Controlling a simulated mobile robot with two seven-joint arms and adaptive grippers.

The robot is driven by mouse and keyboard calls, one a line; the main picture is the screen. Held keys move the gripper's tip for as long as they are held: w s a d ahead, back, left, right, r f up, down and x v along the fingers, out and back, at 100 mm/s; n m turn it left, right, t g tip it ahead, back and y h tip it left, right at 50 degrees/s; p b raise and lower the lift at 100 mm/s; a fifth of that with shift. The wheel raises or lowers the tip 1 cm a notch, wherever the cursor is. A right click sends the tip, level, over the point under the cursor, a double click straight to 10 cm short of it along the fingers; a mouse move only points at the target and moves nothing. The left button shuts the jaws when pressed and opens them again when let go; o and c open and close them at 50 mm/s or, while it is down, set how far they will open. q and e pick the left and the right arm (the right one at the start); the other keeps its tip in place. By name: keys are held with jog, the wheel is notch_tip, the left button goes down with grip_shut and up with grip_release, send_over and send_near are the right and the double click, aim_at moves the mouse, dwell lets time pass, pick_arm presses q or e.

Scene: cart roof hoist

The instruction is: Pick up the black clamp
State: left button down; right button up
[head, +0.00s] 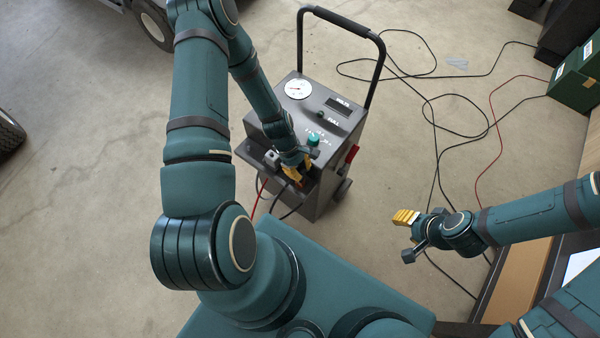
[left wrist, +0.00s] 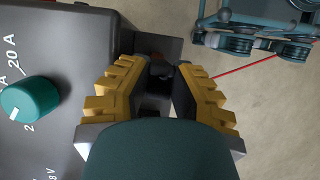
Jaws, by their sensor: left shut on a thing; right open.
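My left gripper (head: 293,174) is at the front ledge of the grey charger cart (head: 325,185). Its yellow fingers also show in the left wrist view (left wrist: 160,85), closed on a small dark piece between them, which I take to be the black clamp (left wrist: 159,88). The fingers hide most of it, and I cannot tell whether it is clear of the ledge. A black cable (head: 291,209) and a red cable (head: 259,196) hang below there. My right gripper (head: 405,218) is open and empty over the floor at the right, away from the cart.
The cart has a tall black handle (head: 345,22), a round gauge (head: 298,89) and a teal knob (left wrist: 29,98). A red part (head: 352,153) is on its right side. Cables (head: 433,125) lie on the floor at right. Green boxes (head: 575,88) stand far right. Floor left is open.

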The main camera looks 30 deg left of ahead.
pick_arm(q)
notch_tip(320, 180, up, 10)
jog(key=shift+p, duration=0.75)
jog(key=shift+d, duration=0.1)
